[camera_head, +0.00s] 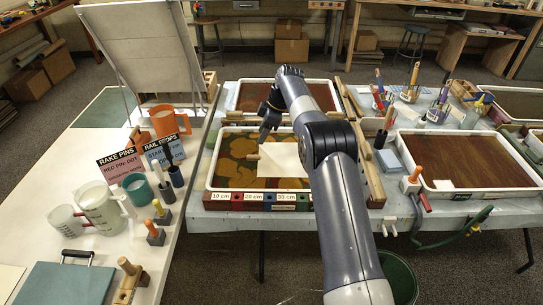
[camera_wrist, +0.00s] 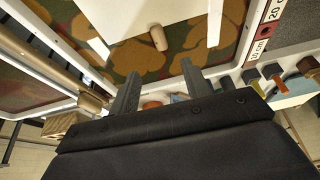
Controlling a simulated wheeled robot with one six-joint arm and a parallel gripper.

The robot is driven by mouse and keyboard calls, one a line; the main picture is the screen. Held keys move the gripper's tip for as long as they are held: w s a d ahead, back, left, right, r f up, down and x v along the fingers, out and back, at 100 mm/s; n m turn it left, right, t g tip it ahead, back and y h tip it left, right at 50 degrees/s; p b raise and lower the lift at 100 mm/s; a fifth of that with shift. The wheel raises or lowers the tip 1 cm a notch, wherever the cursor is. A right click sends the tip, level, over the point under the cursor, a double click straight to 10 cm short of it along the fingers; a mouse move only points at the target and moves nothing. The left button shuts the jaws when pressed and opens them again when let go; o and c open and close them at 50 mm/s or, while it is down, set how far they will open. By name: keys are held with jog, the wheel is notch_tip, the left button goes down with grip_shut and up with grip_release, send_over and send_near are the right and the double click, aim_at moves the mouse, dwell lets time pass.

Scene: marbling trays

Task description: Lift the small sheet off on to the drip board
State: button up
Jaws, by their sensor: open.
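A small white sheet (camera_head: 284,158) lies in the near tray (camera_head: 209,160), over a green and orange marbled surface. A wooden peg (camera_head: 253,157) sticks out at its left edge. The sheet (camera_wrist: 125,14) and the peg (camera_wrist: 158,38) also show in the wrist view. My gripper (camera_head: 266,132) is open and empty, above the tray close to the peg. In the wrist view its fingertips (camera_wrist: 159,76) stand apart, with the peg beyond them. A pale board (camera_head: 138,45) leans on a frame at the back left; it may be the drip board. My arm hides part of the tray.
Jugs (camera_head: 100,205), orange cups (camera_head: 165,121) and sign cards (camera_head: 121,165) crowd the left table. Another tray (camera_head: 250,96) lies behind. A brown-filled tray (camera_head: 465,160) and brush holders stand to the right. A dark floor gap separates the tables.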

send_over(253, 156)
jog(key=d, duration=0.2)
notch_tip(253, 156, down, 5)
jog(key=shift+w, duration=0.1)
jog(key=shift+d+p+x, duration=0.15)
jog(key=shift+p+x, duration=0.15)
jog(key=shift+x, duration=1.1)
jog(key=shift+d+p+x, duration=0.15)
jog(key=shift+p+x, duration=0.15)
jog(key=shift+x, duration=1.05)
jog(key=shift+f, duration=0.1)
jog(key=shift+c, duration=0.3)
grip_shut()
notch_tip(253, 156, up, 11)
